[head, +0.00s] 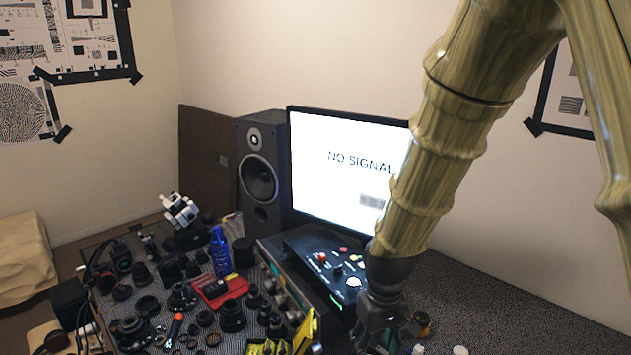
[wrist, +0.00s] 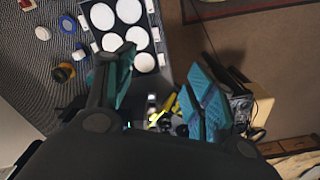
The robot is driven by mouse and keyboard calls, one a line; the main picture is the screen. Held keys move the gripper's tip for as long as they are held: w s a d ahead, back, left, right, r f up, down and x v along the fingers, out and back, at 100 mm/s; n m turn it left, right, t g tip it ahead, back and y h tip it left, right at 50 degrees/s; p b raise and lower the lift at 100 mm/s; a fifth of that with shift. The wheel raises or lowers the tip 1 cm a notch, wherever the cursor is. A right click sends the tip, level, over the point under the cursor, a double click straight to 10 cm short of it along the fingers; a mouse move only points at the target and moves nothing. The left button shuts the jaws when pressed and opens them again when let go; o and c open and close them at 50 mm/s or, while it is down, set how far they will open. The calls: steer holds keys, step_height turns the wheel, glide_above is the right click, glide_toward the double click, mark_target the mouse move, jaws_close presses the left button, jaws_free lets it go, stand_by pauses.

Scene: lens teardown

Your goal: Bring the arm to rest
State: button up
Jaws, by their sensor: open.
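My arm, in a wood-like olive finish, comes down from the top right of the head view. My gripper (head: 382,325) hangs at its lower end, in front of the black control box by the monitor. In the wrist view my gripper (wrist: 158,92) shows two teal ridged fingers standing wide apart. Nothing is held between them. Small yellow and dark items show in the gap, lower down and blurred. The fingertips are partly cut off or dark in the head view, so I cannot tell whether they touch anything there.
Many dark lens parts (head: 183,297), a red tray (head: 220,290) and a blue bottle (head: 220,252) crowd the left. The wrist view shows a case with white discs (wrist: 103,16). The mat at right (head: 520,315) looks mostly clear.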

steer(key=s+d+f+m, duration=0.1)
steer(key=s+d+f, duration=0.1)
steer(key=f, duration=0.7)
steer(key=s+d+f, duration=0.2)
steer(key=s+f, duration=0.1)
steer(key=f, duration=0.7)
steer(key=s+d+f+m, duration=0.1)
steer(key=s+d+f, duration=0.2)
steer(key=s+f, duration=0.6)
steer(key=s+d+f+m, duration=0.2)
steer(key=s+d+f, duration=0.2)
steer(key=s+f, duration=0.45)
step_height(320, 180, down, 6)
steer(key=s+b, duration=0.1)
steer(key=b, duration=0.6)
steer(key=shift+s+a+b, duration=0.15)
steer(key=shift+s+b, duration=0.1)
steer(key=shift+b, duration=0.15)
